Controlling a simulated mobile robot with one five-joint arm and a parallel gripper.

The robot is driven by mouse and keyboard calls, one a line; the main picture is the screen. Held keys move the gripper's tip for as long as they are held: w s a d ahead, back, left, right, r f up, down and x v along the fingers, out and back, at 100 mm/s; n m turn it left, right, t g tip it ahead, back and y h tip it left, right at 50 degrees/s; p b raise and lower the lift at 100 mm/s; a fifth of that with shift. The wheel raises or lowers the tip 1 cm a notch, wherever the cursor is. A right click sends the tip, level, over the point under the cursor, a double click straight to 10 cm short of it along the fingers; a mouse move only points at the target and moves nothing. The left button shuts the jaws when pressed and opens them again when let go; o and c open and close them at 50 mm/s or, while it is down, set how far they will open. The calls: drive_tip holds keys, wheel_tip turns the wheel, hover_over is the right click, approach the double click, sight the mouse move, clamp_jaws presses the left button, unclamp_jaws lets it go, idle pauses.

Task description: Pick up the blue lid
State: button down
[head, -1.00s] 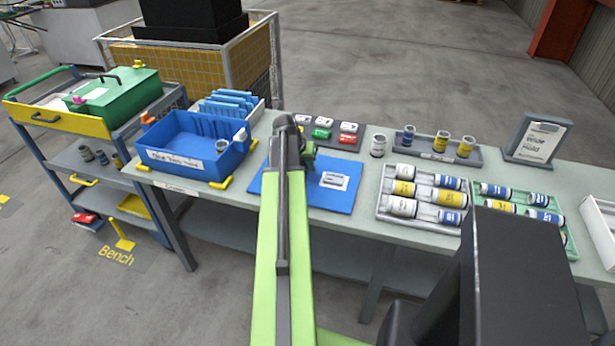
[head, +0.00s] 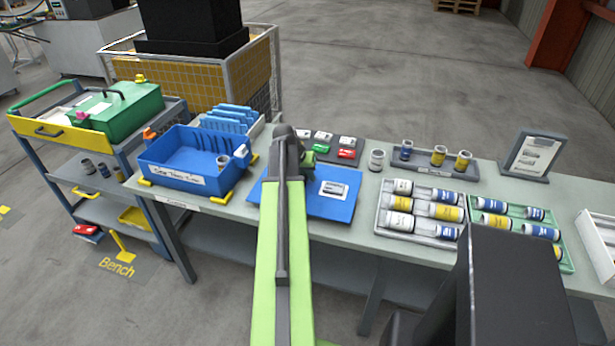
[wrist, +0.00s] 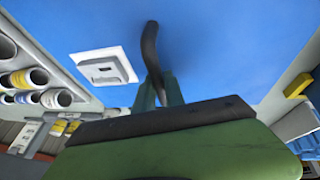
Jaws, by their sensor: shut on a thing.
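The blue lid (head: 325,208) is a flat blue panel with a white label, at the middle of the bench in the head view. It fills the upper part of the wrist view (wrist: 225,45). My gripper (wrist: 158,92) is shut on the lid's dark curved handle (wrist: 151,45). In the head view my arm hides the gripper's jaws and part of the lid. I cannot tell whether the lid touches the bench or is slightly above it.
A blue bin (head: 180,182) stands left of the lid, with yellow corner pieces by it. Behind the lid is a dark tray (head: 330,146) with small red, green and white items. Bottle trays (head: 385,228) are to the right. A cart (head: 100,160) stands left of the bench.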

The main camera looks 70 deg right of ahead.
drive_tip(key=shift+r+p, duration=0.35)
drive_tip(key=shift+r, duration=0.4)
drive_tip(key=shift+s+a+r, duration=0.15)
drive_tip(key=shift+s+r, duration=0.05)
drive_tip(key=shift+s, duration=0.05)
drive_tip(key=s+a+r+p, duration=0.4)
drive_tip(key=s+r+p, duration=0.2)
drive_tip(key=s, duration=0.4)
drive_tip(key=shift+a+r+p, duration=0.15)
drive_tip(key=shift+a+p, duration=0.2)
drive_tip(key=shift+p, duration=0.05)
drive_tip(key=shift+s, duration=0.1)
